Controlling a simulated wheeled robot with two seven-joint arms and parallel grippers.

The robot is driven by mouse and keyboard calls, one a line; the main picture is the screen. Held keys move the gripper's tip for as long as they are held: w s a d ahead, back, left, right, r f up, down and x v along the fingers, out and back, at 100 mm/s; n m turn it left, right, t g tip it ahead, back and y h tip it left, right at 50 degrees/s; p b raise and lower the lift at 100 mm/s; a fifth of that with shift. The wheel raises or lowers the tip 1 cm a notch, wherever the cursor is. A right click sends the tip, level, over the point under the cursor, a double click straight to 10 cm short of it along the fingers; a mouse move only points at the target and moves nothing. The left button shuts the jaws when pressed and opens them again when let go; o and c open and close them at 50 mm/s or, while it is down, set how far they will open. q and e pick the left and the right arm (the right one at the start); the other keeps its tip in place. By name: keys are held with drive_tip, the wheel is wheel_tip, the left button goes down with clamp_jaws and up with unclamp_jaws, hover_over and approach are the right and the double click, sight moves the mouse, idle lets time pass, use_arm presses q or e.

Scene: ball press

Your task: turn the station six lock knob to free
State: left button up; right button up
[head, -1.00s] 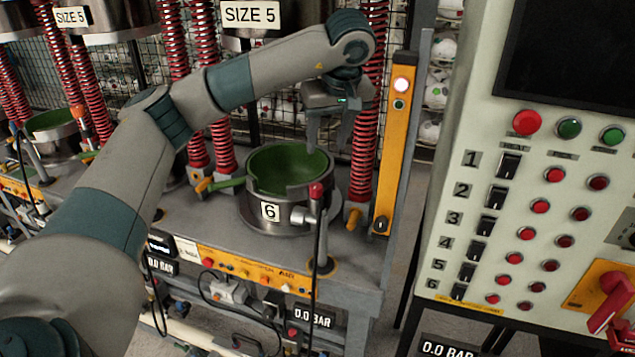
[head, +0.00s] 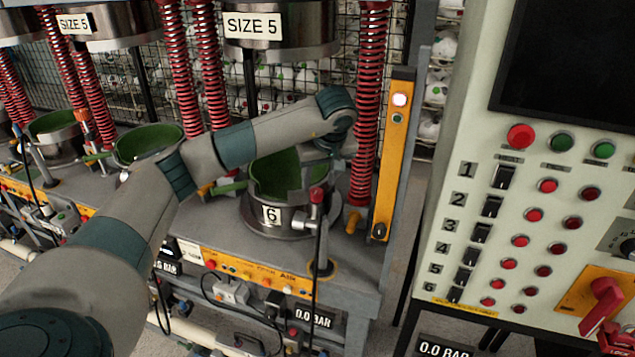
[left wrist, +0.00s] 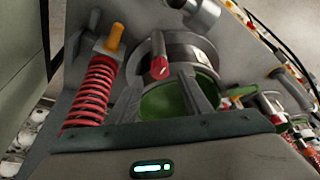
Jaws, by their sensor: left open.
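A small black knob (head: 379,231) sits low on the yellow post at the right of station six; I take it to be the lock knob, and its setting is too small to read. My left gripper (head: 306,188) points down at the green-lined pot marked 6 (head: 270,216), left of the knob and higher. In the left wrist view its two fingers (left wrist: 162,92) are apart and empty, with the pot's green inside (left wrist: 180,102) beyond them. The knob cannot be made out in that view. My right gripper is not in view.
A red-topped lever (head: 316,195) stands at the pot's front, close to my left gripper; its red end also shows in the left wrist view (left wrist: 160,67). A red spring column (head: 365,110) rises beside the yellow post (head: 393,150). A control panel (head: 540,200) stands at the right.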

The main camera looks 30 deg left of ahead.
sight(317, 191)
use_arm(q)
drive_tip(key=shift+p+x, duration=0.55)
drive_tip(key=shift+x, duration=1.5)
drive_tip(key=c, duration=1.1)
